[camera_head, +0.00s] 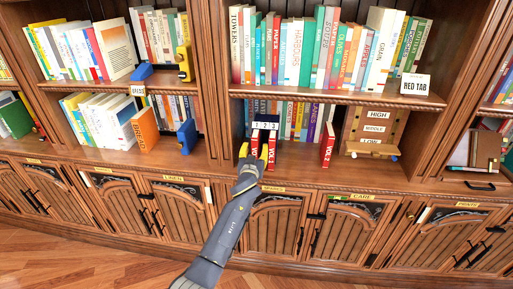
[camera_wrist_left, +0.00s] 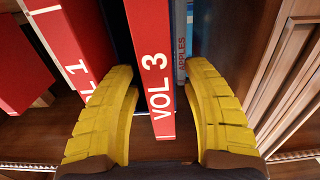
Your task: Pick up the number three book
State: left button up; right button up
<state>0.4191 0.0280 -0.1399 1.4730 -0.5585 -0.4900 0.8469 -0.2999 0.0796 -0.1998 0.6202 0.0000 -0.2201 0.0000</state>
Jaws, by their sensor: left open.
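The number three book is red with "VOL 3" in white on its spine; in the left wrist view it (camera_wrist_left: 152,70) stands upright between my yellow fingers. My left gripper (camera_wrist_left: 166,105) is open, with one finger on each side of the spine and gaps visible beside it. A red "VOL 1" book (camera_wrist_left: 75,45) stands to its left. In the head view my left gripper (camera_head: 254,153) is at the lower shelf, in front of the red volumes, partly covering them. A red book (camera_head: 272,155) shows just right of the fingers. My right gripper is not in view.
A dark holder marked 1, 2, 3 (camera_head: 265,126) is above the red volumes. Another red volume (camera_head: 328,145) stands apart to the right. A wooden HIGH/MIDDLE/LOW stand (camera_head: 375,130) is further right. The upper shelf board (camera_head: 330,95) overhangs; a blue book (camera_wrist_left: 180,40) is behind.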

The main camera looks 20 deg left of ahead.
pick_arm(q)
jog(key=shift+w+a, duration=0.1)
jog(key=shift+w, duration=0.6)
grip_shut()
